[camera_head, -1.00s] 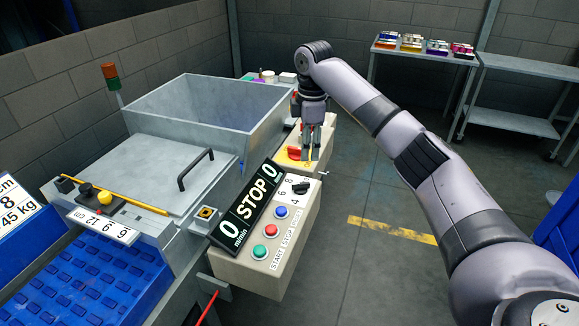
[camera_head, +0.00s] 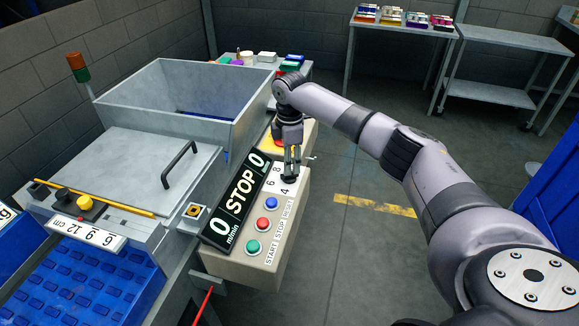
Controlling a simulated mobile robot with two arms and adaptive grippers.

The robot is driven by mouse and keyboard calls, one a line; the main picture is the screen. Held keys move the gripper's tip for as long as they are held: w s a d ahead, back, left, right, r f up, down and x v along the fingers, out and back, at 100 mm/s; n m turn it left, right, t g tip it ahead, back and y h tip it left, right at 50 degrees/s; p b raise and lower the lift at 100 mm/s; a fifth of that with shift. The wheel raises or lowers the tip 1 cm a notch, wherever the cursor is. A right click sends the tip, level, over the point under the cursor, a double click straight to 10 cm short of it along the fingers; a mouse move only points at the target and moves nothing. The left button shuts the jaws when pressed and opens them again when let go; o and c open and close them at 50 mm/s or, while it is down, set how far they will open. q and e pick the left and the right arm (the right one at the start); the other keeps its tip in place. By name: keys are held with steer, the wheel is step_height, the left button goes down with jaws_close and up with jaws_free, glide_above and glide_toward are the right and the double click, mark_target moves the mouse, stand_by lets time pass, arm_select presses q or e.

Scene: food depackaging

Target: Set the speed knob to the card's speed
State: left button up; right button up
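The speed knob (camera_head: 289,179) is a small black knob at the upper right of the beige control box (camera_head: 246,267), with the numbers 4, 6 and 8 around it. My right gripper (camera_head: 292,172) points down at the knob, its fingertips at or just above it. A narrow gap shows between the fingers, but I cannot tell whether they grip the knob. The fingers partly hide the knob, so its pointer is unclear. The display (camera_head: 238,200) reads 0, STOP, 0. A white card (camera_head: 6,214) is cut off at the left edge and unreadable. My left gripper is out of view.
Green, red and blue buttons (camera_head: 263,224) sit below the knob. A yellow plate with a red switch (camera_head: 275,138) is just behind my gripper. The grey machine hopper (camera_head: 180,98) stands to the left. Open floor (camera_head: 350,260) lies to the right.

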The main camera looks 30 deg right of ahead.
step_height(320, 180, down, 3)
steer(key=shift+f, duration=0.15)
steer(key=c, duration=0.5)
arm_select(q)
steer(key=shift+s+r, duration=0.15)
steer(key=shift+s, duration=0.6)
arm_select(e)
jaws_close()
